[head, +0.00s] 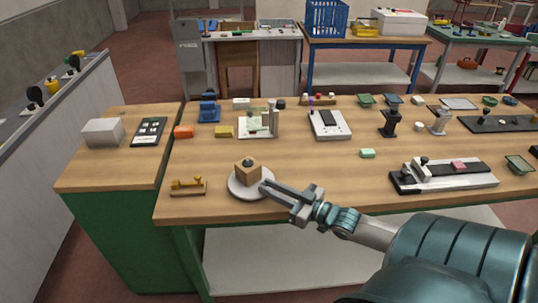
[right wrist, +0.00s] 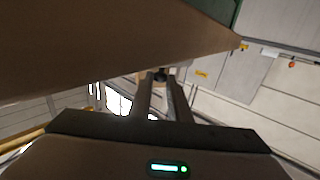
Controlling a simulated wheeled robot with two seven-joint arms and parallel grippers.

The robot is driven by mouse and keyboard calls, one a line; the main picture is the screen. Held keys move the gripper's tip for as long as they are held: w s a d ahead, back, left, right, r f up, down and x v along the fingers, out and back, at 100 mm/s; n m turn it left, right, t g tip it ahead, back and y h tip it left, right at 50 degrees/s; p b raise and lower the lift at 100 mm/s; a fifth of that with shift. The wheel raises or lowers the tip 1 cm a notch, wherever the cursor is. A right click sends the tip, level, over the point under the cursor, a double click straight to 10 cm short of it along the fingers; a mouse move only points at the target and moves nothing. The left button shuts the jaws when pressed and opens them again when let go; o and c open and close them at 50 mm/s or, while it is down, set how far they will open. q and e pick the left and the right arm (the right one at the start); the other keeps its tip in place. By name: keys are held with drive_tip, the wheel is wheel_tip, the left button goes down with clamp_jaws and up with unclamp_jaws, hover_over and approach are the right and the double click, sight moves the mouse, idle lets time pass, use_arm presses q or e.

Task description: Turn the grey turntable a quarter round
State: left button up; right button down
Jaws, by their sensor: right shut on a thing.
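The grey turntable (head: 238,191) is a pale round disc near the front left of the wooden table. A wooden block (head: 247,173) with a dark round piece on top sits on it. My right gripper (head: 264,188) reaches in from the right, its fingertips at the turntable's right rim. In the right wrist view, the fingers (right wrist: 162,84) are closed about a small dark part (right wrist: 161,74) at their tips, seemingly a peg of the turntable. The fingers hide most of that part. My left gripper is in neither view.
A wooden piece with a yellow handle (head: 188,186) lies left of the turntable. A yellow block (head: 224,132) and an orange block (head: 183,132) lie behind it. A black-and-white fixture (head: 450,177) stands at the right.

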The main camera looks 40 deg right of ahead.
drive_tip(key=c, duration=1.7)
unclamp_jaws()
drive_tip(key=shift+o, duration=0.2)
drive_tip(key=shift+b+v, duration=0.3)
drive_tip(key=shift+v, duration=0.8)
drive_tip(key=b+v, duration=0.3)
drive_tip(key=v, duration=1.2)
drive_tip(key=shift+s, duration=0.1)
drive_tip(key=shift+c, duration=0.5)
